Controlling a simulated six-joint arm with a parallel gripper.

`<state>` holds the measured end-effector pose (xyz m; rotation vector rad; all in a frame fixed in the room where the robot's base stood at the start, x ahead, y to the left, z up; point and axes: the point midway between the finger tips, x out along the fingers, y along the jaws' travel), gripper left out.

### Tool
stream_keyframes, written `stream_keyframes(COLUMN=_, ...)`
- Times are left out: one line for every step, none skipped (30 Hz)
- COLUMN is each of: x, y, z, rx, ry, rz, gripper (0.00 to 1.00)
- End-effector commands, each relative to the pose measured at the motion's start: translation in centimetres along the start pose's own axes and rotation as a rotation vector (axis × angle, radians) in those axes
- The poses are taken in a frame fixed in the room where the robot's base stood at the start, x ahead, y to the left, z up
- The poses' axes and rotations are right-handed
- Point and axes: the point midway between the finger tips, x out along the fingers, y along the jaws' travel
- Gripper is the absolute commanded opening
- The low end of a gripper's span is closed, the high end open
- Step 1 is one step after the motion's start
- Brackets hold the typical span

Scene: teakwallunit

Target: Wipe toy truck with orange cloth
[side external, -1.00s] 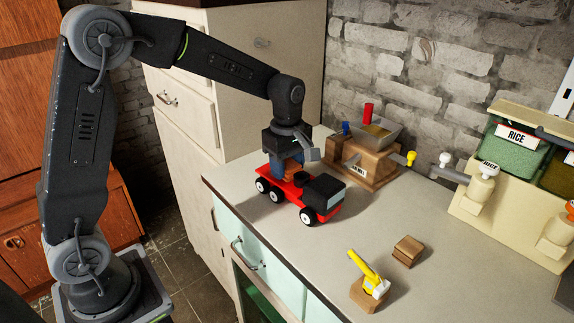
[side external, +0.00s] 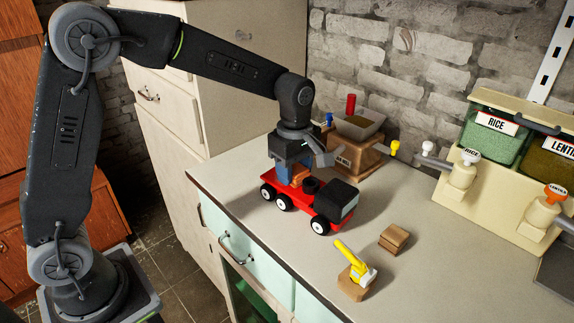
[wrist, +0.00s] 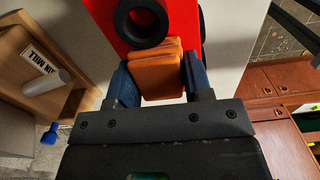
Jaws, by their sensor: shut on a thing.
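The toy truck (side external: 324,208) stands on its wheels on the counter, red with a black cab facing right. My gripper (side external: 290,178) points down over its rear bed. In the wrist view, the blue fingers of my gripper (wrist: 157,85) are shut on the folded orange cloth (wrist: 158,72). The red truck (wrist: 112,25) lies just beyond the cloth in the wrist view, with a black ring-shaped part.
A wooden toy mill (side external: 352,158) stands close behind the truck. A yellow-handled toy (side external: 352,262) and a small wooden block (side external: 394,238) sit to the front right. A dispenser (side external: 500,165) stands at the far right. The counter's front edge (side external: 262,257) runs near the truck.

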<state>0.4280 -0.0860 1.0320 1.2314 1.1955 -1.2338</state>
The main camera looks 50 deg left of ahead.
Motion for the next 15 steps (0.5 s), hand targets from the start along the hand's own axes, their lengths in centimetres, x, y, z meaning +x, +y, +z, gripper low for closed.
stream_keyframes(x=0.0, y=0.0, z=0.2, rx=0.001, ry=0.000, rz=0.000, gripper=0.27)
stream_keyframes(x=0.1, y=0.0, z=0.2, rx=0.000, ry=0.000, rz=0.000, gripper=0.27)
stream_keyframes(x=0.2, y=0.0, z=0.2, rx=0.000, ry=0.000, rz=-0.001, gripper=0.27)
stream_keyframes(x=0.3, y=0.0, z=0.2, rx=0.000, ry=0.000, rz=-0.001, gripper=0.27)
stream_keyframes(x=0.3, y=0.0, z=0.2, rx=0.000, ry=0.000, rz=0.000, gripper=0.27)
stream_keyframes(x=0.3, y=0.0, z=0.1, rx=-0.001, ry=0.000, rz=0.000, gripper=0.27)
stream_keyframes(x=0.3, y=0.0, z=0.0, rx=-0.001, ry=0.000, rz=0.000, gripper=0.27)
stream_keyframes(x=0.3, y=0.0, z=-0.1, rx=-0.002, ry=0.000, rz=0.000, gripper=0.27)
stream_keyframes(x=0.3, y=0.0, z=-0.3, rx=-0.002, ry=0.000, rz=0.000, gripper=0.27)
stream_keyframes(x=0.3, y=0.0, z=-0.5, rx=-0.003, ry=0.000, rz=0.000, gripper=0.27)
stream_keyframes(x=0.4, y=-0.1, z=-0.8, rx=-0.003, ry=0.000, rz=0.000, gripper=0.27)
stream_keyframes(x=0.4, y=-0.1, z=-1.1, rx=-0.003, ry=0.000, rz=0.000, gripper=0.27)
stream_keyframes(x=0.4, y=-0.1, z=-1.3, rx=-0.003, ry=0.000, rz=0.000, gripper=0.27)
stream_keyframes(x=0.5, y=-0.2, z=-1.6, rx=-0.003, ry=0.001, rz=0.000, gripper=0.27)
stream_keyframes(x=0.5, y=-0.2, z=-2.0, rx=-0.004, ry=0.001, rz=0.000, gripper=0.27)
